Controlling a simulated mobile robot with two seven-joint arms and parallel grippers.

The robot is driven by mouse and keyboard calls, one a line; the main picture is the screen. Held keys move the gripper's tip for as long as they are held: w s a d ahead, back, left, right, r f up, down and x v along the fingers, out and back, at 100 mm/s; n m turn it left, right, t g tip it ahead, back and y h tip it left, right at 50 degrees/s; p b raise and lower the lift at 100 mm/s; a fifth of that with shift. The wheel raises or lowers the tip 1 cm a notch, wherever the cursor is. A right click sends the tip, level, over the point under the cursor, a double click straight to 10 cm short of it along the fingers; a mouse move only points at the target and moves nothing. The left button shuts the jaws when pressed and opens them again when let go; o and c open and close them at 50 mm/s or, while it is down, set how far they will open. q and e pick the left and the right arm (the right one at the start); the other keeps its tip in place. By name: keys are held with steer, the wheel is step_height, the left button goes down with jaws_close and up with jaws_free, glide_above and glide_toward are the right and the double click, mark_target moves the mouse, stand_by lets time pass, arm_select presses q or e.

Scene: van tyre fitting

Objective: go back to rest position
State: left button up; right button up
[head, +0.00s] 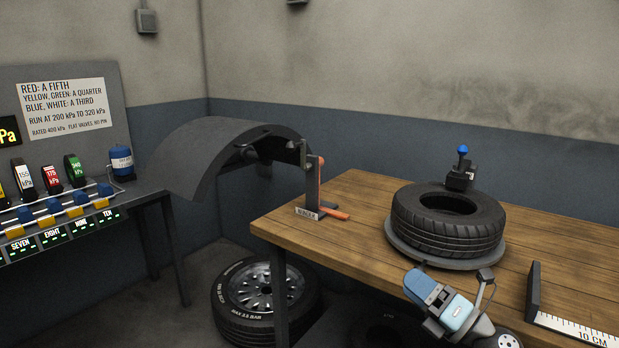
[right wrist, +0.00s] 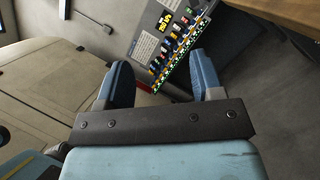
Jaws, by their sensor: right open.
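My right gripper (head: 452,278) is at the lower right of the head view, in front of the wooden workbench's near edge. In the right wrist view its two blue fingers stand apart, and the space between the fingertips (right wrist: 160,75) is empty. The gripper touches nothing that I can make out. My left gripper is not in the head view. A tyre (head: 448,222) lies flat on a round grey plate on the workbench (head: 350,205), beyond the right gripper.
A stand with an orange handle (head: 320,190) is on the bench's left part. A ruler block (head: 575,328) lies at the right.

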steer(key=s+a+f+m+g+h, duration=0.15)
steer(key=s+f+m+h, duration=0.45)
steer(key=s+f+m, duration=0.9)
steer(key=s+f+m+g+h, duration=0.3)
steer(key=s+f+m+h, duration=0.2)
steer(key=s+f+m, duration=0.95)
arm_select(q)
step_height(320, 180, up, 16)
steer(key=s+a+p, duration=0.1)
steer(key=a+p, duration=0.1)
steer(key=p, duration=2.3)
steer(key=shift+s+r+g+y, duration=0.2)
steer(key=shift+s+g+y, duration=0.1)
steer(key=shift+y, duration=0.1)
arm_select(e)
steer(key=w+d+r+m, duration=0.1)
steer(key=r, duration=0.8)
steer(key=w+d+r+m+h, duration=0.1)
steer(key=w+r, duration=0.1)
steer(key=r, duration=0.7)
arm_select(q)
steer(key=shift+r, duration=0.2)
